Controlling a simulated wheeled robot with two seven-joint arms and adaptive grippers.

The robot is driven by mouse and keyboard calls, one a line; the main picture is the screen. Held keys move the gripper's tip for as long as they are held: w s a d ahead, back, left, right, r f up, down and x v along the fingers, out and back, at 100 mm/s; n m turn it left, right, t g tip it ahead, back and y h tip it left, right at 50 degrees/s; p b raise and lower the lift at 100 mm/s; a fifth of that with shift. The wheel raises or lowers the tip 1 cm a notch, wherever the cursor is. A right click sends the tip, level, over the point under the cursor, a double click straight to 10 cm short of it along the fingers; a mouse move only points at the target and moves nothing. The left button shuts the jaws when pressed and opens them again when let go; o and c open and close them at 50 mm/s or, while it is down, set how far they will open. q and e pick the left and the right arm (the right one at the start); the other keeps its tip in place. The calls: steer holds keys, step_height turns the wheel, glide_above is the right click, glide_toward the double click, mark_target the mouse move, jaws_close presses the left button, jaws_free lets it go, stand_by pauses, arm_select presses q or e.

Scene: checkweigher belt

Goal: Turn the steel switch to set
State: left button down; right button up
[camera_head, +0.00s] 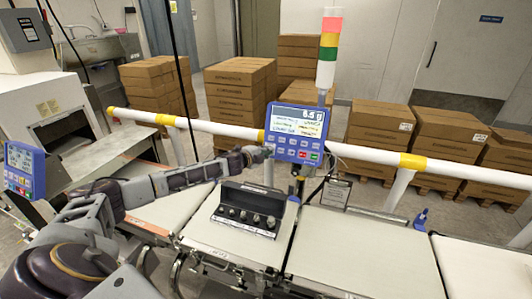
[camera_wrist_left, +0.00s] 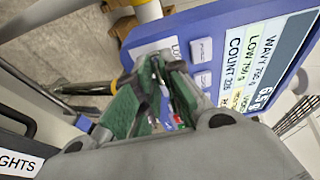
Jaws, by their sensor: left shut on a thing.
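The blue checkweigher panel (camera_head: 297,133) stands on a post behind the belt, its screen reading about 6.5 g. My left gripper (camera_head: 266,153) reaches in from the left and is at the panel's lower left edge. In the left wrist view, the panel (camera_wrist_left: 216,30) fills the upper right, with a pale label plate by the fingertips. My left gripper (camera_wrist_left: 160,72), with green inner pads, is shut on the steel switch at the panel face. The fingers hide most of the switch, so its setting cannot be read. My right gripper is not in view.
An open black case of steel weights (camera_head: 246,218) sits on the belt (camera_head: 335,244) below my left arm. A white and yellow rail (camera_head: 370,153) runs behind the panel. A light tower (camera_head: 328,50) rises above it. Stacked cartons (camera_head: 236,90) stand at the back.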

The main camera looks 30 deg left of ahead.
arm_select(q)
steer(key=shift+d, duration=0.1)
stand_by(0.3)
steer(key=c, duration=1.5)
jaws_free()
steer(key=shift+c, duration=0.2)
steer(key=shift+s, duration=0.1)
steer(key=v, duration=1)
steer(key=shift+a, duration=0.25)
steer(key=shift+s, duration=0.35)
steer(key=shift+s+d+r, duration=0.15)
steer(key=shift+s+r, duration=0.15)
steer(key=shift+s, duration=0.15)
